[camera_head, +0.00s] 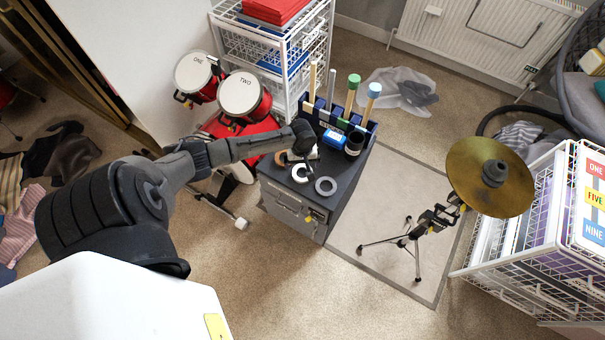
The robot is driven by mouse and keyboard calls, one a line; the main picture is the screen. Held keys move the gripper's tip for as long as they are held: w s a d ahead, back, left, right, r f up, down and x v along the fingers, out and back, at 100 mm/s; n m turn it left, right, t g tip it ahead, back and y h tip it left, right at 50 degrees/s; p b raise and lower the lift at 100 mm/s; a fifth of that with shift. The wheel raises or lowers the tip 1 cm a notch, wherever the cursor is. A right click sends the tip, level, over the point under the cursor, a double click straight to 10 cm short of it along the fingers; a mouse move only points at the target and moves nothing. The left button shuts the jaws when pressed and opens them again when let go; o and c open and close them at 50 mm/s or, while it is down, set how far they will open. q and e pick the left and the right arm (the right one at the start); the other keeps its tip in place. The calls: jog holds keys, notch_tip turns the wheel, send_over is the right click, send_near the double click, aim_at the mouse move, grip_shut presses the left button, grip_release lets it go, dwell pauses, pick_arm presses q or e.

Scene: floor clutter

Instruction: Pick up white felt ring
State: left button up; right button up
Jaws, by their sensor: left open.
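A white felt ring (300,173) lies on the dark top of a small cabinet (345,192). A grey ring (326,186) lies just right of it and a brown ring (281,158) lies to its upper left. My left arm reaches in from the left. Its gripper (303,154) is over the cabinet top, close behind the white ring in the picture. It is open and the white ring appears clear of it. The fingertips are small and partly hidden by the wrist. My right gripper is not in view.
A cymbal (470,176) on a stand is to the right, red drums (240,95) to the left. Carpet in front is clear.

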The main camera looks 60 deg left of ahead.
aim_at(302, 173)
pick_arm(q)
notch_tip(302, 173, down, 5)
jog(key=shift+d+f+b, duration=0.1)
jog(key=shift+d+b, duration=0.05)
jog(key=shift+b, duration=1.05)
jog(key=shift+c, duration=0.3)
jog(key=shift+c, duration=0.7)
jog(key=c, duration=0.6)
